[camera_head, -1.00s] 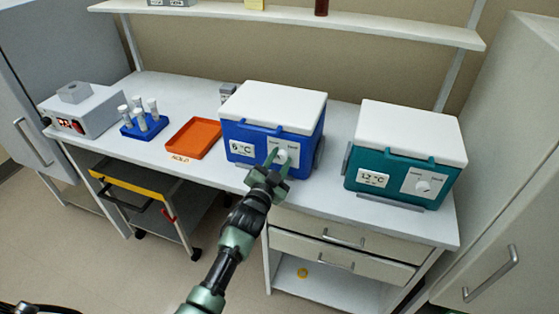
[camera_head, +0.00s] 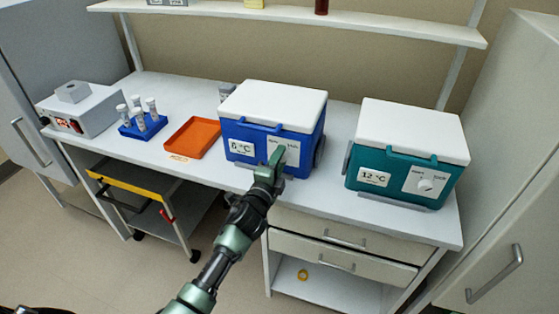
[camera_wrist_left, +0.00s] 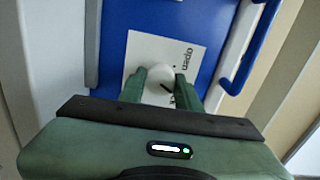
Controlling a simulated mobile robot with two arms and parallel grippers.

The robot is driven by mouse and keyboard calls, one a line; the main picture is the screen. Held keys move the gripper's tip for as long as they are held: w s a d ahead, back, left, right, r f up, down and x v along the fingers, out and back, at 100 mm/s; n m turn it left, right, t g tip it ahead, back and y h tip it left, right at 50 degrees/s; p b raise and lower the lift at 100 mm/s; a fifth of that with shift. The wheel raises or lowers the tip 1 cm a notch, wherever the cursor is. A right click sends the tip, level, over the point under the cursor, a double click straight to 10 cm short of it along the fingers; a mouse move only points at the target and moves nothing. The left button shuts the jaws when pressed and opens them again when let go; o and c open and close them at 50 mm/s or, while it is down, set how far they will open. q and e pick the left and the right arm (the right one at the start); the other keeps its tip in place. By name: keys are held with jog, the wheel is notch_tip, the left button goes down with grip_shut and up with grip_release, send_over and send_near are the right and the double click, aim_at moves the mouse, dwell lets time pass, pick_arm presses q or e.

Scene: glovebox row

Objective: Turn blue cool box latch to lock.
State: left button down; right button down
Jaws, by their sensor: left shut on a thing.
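The blue cool box (camera_head: 250,131) with a white lid stands on the bench at the centre of the head view, its lid down. Its label reads 6 °C. My left gripper (camera_head: 277,158) is at the right part of its front and hides the latch there. In the left wrist view the latch is a round white knob (camera_wrist_left: 158,82) with a dark mark, on a white plate (camera_wrist_left: 143,52) with the word "open". The left gripper's green fingers (camera_wrist_left: 160,87) are shut on the knob, one on each side. My right gripper is not in view.
A teal cool box (camera_head: 400,168) marked 12 °C stands to the right. An orange tray (camera_head: 194,138), a blue rack of capped tubes (camera_head: 143,127) and a grey device (camera_head: 80,109) are to the left. A shelf (camera_head: 290,14) runs above.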

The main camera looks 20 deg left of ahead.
pick_arm(q)
jog(key=shift+f+m, duration=0.1)
jog(key=shift+m, duration=1.6)
jog(key=c, duration=1)
grip_release()
jog(key=s+b, duration=0.1)
jog(key=s, duration=0.7)
jog(key=shift+a, duration=0.15)
